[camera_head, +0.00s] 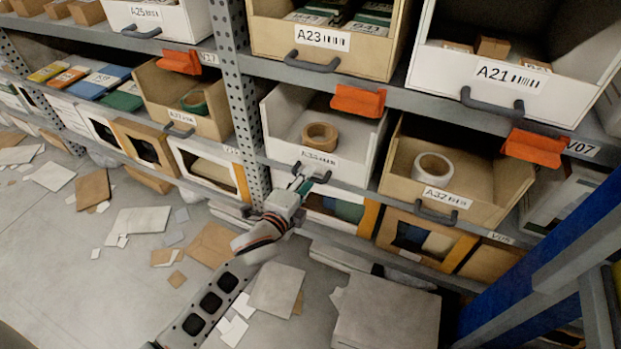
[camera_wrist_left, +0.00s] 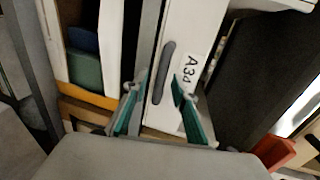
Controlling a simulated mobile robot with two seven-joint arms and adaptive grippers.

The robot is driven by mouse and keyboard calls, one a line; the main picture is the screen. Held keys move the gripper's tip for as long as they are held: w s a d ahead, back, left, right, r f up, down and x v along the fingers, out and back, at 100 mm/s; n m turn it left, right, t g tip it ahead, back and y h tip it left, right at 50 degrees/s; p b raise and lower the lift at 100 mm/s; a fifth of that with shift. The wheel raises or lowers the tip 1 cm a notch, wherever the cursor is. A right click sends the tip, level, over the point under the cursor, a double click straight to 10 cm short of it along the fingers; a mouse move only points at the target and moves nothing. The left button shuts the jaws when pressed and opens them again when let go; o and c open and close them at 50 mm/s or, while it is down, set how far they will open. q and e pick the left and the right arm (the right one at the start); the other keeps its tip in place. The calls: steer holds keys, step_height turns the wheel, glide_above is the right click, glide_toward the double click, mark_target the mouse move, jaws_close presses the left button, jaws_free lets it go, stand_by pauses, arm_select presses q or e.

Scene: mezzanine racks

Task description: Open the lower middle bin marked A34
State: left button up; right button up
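The white lower middle bin (camera_head: 352,170) sits on the lower shelf, with a brown tape roll (camera_head: 319,136) inside. Its label reads A34 in the left wrist view (camera_wrist_left: 189,70); in the head view it is small and partly hard to read. Its dark handle (camera_wrist_left: 168,62) runs along the white front, and shows partly behind my gripper in the head view. My left gripper (camera_head: 301,184) is at the bin front, by the handle. In the left wrist view its green-padded fingers (camera_wrist_left: 158,98) are apart, one on each side of the handle's line, with a gap. My right gripper is out of view.
A cardboard bin (camera_head: 470,205) with a white tape roll (camera_head: 433,167) stands right of it. A grey perforated upright (camera_head: 245,120) stands left. Orange clips (camera_head: 358,101) hang above. Cartons fill the level below; loose sheets and a grey box (camera_head: 385,318) lie on the floor.

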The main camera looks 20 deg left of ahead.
arm_select(q)
steer(key=shift+w+f, duration=0.25)
steer(key=shift+w, duration=0.3)
steer(key=shift+w+r, duration=0.1)
steer(key=shift+w, duration=0.05)
jaws_close()
